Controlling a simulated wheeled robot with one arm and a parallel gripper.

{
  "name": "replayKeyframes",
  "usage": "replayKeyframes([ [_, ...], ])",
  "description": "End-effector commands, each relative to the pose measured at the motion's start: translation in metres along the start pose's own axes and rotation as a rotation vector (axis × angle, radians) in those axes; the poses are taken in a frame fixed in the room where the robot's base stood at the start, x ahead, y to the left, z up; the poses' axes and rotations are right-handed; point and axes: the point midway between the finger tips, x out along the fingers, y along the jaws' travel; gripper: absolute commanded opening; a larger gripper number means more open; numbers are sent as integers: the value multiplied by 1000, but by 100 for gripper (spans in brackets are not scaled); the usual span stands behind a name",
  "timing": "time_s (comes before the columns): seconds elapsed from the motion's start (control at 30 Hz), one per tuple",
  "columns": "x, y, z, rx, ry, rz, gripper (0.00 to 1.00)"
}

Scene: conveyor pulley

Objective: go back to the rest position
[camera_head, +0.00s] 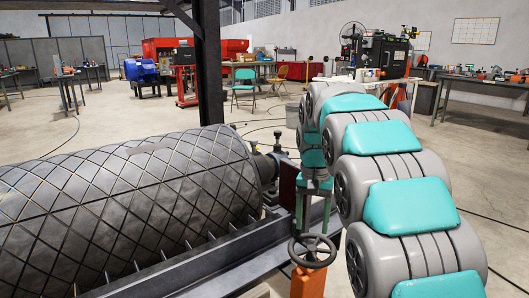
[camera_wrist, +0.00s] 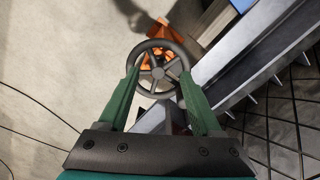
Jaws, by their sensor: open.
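My gripper (camera_head: 313,226) hangs straight down at the right of centre in the head view. Just below it is a dark spoked handwheel (camera_head: 312,251). In the wrist view, the two green fingers of my gripper (camera_wrist: 160,76) are apart. The handwheel (camera_wrist: 153,73) shows between and beyond their tips. I cannot tell whether the fingers touch its rim. Nothing is held. An orange part (camera_head: 308,283) shows under the handwheel.
The large pulley drum (camera_head: 130,205) with diamond-pattern covering lies at left on a steel frame (camera_head: 215,262). A dark post (camera_head: 208,65) rises behind it. Open concrete floor (camera_head: 260,122) lies beyond, with cables, a green chair (camera_head: 244,85) and workbenches (camera_head: 480,83).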

Motion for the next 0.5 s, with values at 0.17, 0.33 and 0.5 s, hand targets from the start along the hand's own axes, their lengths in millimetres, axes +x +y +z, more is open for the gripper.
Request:
replayKeyframes([
  [0.17,3,31,55,-42,-21,8,66],
  [0.33,13,58,109,-91,-41,12,66],
  [0.5,30,84,166,-145,-64,16,66],
])
